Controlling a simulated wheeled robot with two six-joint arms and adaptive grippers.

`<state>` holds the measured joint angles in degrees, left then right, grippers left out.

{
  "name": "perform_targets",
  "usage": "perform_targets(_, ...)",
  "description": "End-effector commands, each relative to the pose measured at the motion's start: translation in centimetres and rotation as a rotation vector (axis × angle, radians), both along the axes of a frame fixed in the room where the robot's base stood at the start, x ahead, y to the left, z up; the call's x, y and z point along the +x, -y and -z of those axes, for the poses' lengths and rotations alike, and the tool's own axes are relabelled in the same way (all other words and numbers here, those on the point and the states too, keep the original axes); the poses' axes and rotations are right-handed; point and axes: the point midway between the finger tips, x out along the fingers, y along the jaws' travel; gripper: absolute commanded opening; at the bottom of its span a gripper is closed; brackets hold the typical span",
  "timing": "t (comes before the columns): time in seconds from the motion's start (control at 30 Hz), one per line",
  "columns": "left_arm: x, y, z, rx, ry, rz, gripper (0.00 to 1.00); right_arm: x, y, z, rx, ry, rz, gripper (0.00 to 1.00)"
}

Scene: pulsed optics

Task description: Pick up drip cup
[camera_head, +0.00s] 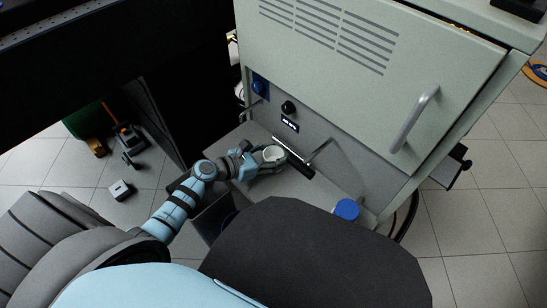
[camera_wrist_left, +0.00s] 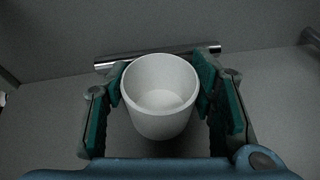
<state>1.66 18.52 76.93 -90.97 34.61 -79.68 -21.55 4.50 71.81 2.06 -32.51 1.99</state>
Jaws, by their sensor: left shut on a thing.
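The drip cup (camera_head: 272,154) is a small white, round, open-topped cup at the front of the grey-green cabinet. My left gripper (camera_head: 266,160) is shut on it. In the left wrist view the white cup (camera_wrist_left: 160,96) stands upright and looks empty inside. The green-padded fingers of the left gripper (camera_wrist_left: 160,100) are on either side of it. I cannot tell whether the cup's base touches the surface below. My right gripper is not in view.
A metal bar (camera_wrist_left: 150,55) lies just behind the cup. The cabinet (camera_head: 350,60) with a handle rises behind. A blue-lidded item (camera_head: 346,209) stands to the right on the grey shelf (camera_head: 325,190). A small box (camera_head: 121,190) lies on the floor at left.

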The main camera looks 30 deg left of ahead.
Motion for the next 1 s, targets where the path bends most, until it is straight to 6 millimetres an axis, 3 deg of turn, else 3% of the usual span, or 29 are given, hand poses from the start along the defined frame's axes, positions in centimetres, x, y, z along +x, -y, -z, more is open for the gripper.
perform_targets(0.17,0.0,0.0,-0.4,0.000,0.000,0.000,0.23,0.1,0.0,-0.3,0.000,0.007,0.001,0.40)
perform_targets(0.33,0.0,0.0,-2.6,0.001,0.000,0.000,0.23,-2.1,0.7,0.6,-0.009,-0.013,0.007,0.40)
perform_targets(0.63,0.0,0.0,-13.5,0.003,0.003,0.001,0.23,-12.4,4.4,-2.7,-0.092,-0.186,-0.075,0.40)
perform_targets(0.8,0.0,0.0,-18.4,0.001,0.002,0.001,0.23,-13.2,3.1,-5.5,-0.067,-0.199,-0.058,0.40)
perform_targets(1.0,0.0,0.0,-20.1,0.001,-0.001,0.000,0.23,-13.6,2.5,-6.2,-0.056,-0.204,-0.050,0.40)
